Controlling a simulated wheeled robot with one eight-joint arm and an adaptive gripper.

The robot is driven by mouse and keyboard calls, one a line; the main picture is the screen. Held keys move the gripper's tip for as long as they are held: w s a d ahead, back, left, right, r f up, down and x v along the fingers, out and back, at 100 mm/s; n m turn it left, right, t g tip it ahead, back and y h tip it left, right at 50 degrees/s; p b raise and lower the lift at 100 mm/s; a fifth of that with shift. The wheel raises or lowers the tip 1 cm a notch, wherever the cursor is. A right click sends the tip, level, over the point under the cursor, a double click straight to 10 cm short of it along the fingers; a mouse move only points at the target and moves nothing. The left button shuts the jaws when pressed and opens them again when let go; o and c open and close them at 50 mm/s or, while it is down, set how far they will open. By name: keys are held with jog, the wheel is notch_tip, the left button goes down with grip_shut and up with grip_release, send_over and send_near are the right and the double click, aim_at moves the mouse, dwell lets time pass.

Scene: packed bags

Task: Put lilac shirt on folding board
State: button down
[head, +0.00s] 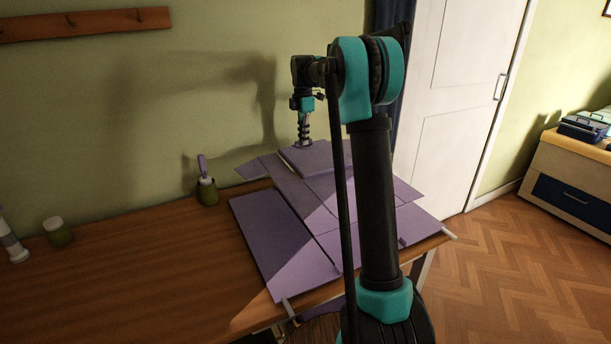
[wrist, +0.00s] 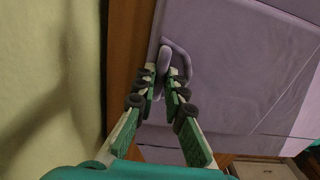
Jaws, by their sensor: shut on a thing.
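The lilac folding board (head: 262,238) lies on the wooden table, its flat panels similar in colour to the shirt. The lilac shirt (head: 312,160) shows as a flat, slab-like piece over the board's far end, near the wall. I cannot tell if it rests fully on the board, and my arm hides part of both. My gripper (head: 304,142) points down at the shirt's far edge. In the wrist view the fingers (wrist: 165,84) are closed on a narrow, rounded lilac fold beside a loop like a collar. The shirt's flat surface (wrist: 225,50) spreads to the right.
A dark green cup (head: 207,192) with a purple-handled item stands left of the board, near the wall. A small jar (head: 57,232) and a white bottle (head: 12,243) stand farther left. The table (head: 140,262) between is clear. A cabinet (head: 572,185) stands at right.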

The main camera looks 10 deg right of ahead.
notch_tip(320, 180, down, 14)
jog(key=shift+f, duration=0.2)
dwell(0.4)
jog(key=c, duration=1.6)
grip_release()
notch_tip(320, 180, up, 12)
jog(key=shift+r, duration=0.1)
